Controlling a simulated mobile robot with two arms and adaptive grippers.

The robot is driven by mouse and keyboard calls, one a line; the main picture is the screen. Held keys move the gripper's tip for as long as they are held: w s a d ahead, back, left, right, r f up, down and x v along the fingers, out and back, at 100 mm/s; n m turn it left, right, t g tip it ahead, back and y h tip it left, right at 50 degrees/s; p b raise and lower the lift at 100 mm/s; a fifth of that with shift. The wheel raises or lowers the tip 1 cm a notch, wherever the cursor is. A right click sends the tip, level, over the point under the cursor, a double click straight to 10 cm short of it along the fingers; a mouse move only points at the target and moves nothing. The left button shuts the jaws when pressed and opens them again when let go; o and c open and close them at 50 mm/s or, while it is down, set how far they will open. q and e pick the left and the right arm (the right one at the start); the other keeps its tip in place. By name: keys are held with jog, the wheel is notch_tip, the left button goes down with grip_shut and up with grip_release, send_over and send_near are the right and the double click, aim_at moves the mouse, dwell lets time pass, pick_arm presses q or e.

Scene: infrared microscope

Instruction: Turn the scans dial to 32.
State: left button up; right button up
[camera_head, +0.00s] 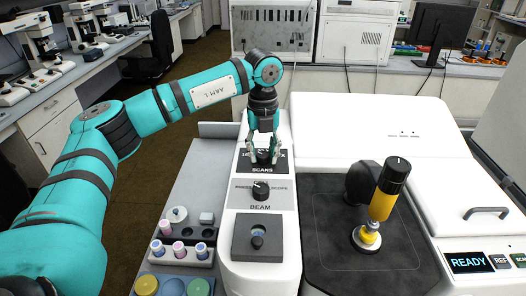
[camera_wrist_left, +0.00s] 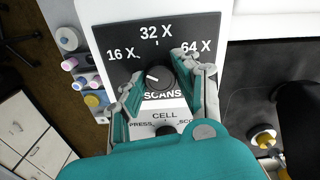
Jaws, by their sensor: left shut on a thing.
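The scans dial (camera_wrist_left: 160,77) is a dark round knob on a black plate (camera_wrist_left: 118,36) marked 16 X, 32 X and 64 X. Its white pointer line is on its left side, toward the 16 X side rather than straight up at 32 X. My left gripper (camera_head: 264,153) comes down from above onto the dial and largely hides it in the head view. In the left wrist view its two fingers stand either side of the dial, shut on it. My right gripper is in neither view.
Below are the beam knob (camera_head: 261,190) and a small joystick-like knob (camera_head: 257,238). A grey tray (camera_head: 183,215) with small vials lies left. A yellow and black upright piece (camera_head: 384,203) stands on the dark stage at right. The READY display (camera_head: 467,262) is at lower right.

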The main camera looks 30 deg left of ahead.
pick_arm(q)
grip_shut()
jog(key=shift+m, duration=0.3)
jog(key=m, duration=0.4)
jog(key=shift+m+b, duration=0.3)
jog(key=shift+b, duration=0.05)
jog(key=m, duration=0.6)
jog(key=shift+m, duration=0.4)
jog(key=o, duration=1)
grip_release()
